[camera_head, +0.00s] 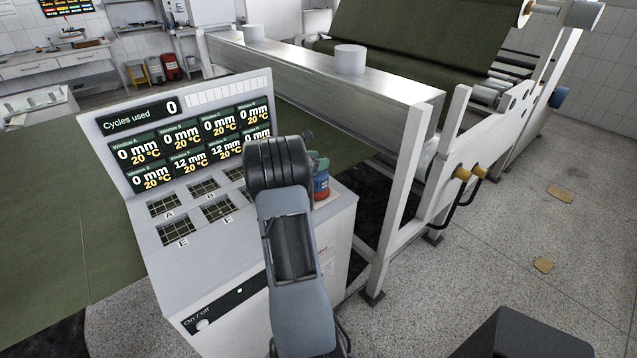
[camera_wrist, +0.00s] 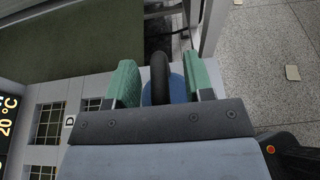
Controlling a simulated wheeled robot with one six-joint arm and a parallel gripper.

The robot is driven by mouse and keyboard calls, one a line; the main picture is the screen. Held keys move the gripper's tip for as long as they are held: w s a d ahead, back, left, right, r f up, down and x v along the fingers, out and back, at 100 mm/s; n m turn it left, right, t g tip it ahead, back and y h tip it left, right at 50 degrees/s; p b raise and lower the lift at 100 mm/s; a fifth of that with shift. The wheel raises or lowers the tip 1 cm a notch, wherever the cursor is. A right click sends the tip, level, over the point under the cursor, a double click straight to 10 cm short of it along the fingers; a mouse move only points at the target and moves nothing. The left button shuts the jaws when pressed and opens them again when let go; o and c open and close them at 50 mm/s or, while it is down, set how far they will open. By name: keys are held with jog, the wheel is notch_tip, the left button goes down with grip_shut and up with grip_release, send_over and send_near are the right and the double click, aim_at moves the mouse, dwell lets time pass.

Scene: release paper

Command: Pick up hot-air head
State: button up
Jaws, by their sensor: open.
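The hot-air head (camera_head: 321,186), with a blue body and a red band, sits at the right end of the console, partly hidden behind my arm. In the wrist view its black curved part (camera_wrist: 159,77) and a bit of blue body show between the green finger pads. My gripper (camera_wrist: 161,64) is open, with one pad on each side of the head and a visible gap at the left pad. Whether the right pad touches it I cannot tell. In the head view my arm hides most of the gripper.
The console (camera_head: 160,240) has a display panel (camera_head: 190,130) and several lettered grid windows. A metal-framed machine with a green roll (camera_head: 410,40) stands behind, its white post (camera_head: 400,195) close to the right of the head. Speckled floor (camera_head: 500,240) is open at right.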

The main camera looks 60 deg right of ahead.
jog(key=shift+d, duration=0.15)
jog(key=shift+c, duration=0.5)
grip_shut()
dwell(0.8)
jog(key=shift+r, duration=0.1)
